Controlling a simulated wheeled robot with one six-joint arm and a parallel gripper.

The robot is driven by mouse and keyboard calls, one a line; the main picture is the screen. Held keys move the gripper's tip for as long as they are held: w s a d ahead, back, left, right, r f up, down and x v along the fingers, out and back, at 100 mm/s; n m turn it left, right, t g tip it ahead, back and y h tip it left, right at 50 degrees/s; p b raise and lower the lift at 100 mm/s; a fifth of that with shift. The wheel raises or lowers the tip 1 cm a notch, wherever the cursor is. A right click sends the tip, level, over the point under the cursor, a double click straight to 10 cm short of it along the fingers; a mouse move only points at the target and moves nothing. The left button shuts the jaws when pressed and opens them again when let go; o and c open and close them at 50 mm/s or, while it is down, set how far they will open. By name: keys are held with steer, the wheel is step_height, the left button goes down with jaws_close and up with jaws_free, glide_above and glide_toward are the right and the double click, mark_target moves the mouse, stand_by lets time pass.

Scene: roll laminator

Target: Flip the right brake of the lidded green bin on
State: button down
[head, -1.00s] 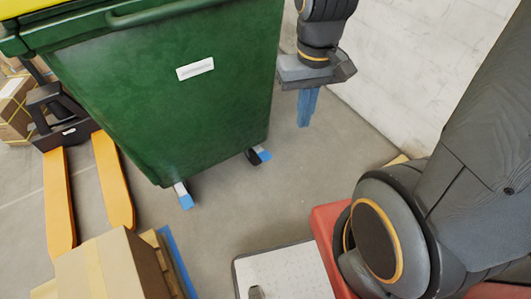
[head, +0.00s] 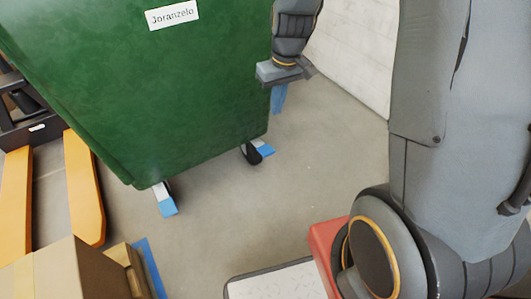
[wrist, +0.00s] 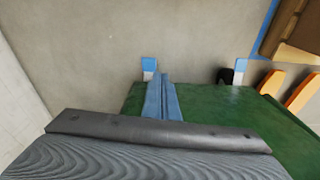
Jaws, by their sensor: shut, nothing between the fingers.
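The green bin (head: 190,90) stands at the left of the head view with a white label on its front; its top is out of frame. Two casters show under it, each with a blue-tipped white pedal. The right pedal (head: 264,150) is near the bin's right lower corner, and the left pedal (head: 166,204) is nearer to me. My gripper (head: 278,98) is shut and empty, pointing down beside the bin's right edge, above the right pedal. In the wrist view, its fingers (wrist: 160,97) point towards the right pedal (wrist: 149,66); the left pedal (wrist: 241,66) shows further right.
A white wall (head: 355,55) stands to the right. Orange pallet-truck forks (head: 85,190) lie to the left. A cardboard box (head: 65,270) is at the lower left beside a blue edge. The grey floor (head: 220,220) in front of the bin is clear.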

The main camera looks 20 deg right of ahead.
steer(key=w+f+b, duration=0.5)
steer(key=f, duration=0.3)
steer(key=w+f+n+b, duration=0.1)
steer(key=w+f+b, duration=0.4)
steer(key=f, duration=0.3)
steer(key=shift+w+d+t, duration=0.25)
steer(key=shift+t, duration=0.15)
steer(key=b, duration=0.7)
glide_above(266, 150)
step_height(266, 150, down, 12)
steer(key=shift+s+f, duration=0.1)
steer(key=shift+f, duration=0.05)
steer(key=shift+s+f+b, duration=0.2)
steer(key=shift+f+b, duration=0.2)
steer(key=shift+f, duration=0.3)
steer(key=shift+d, duration=0.1)
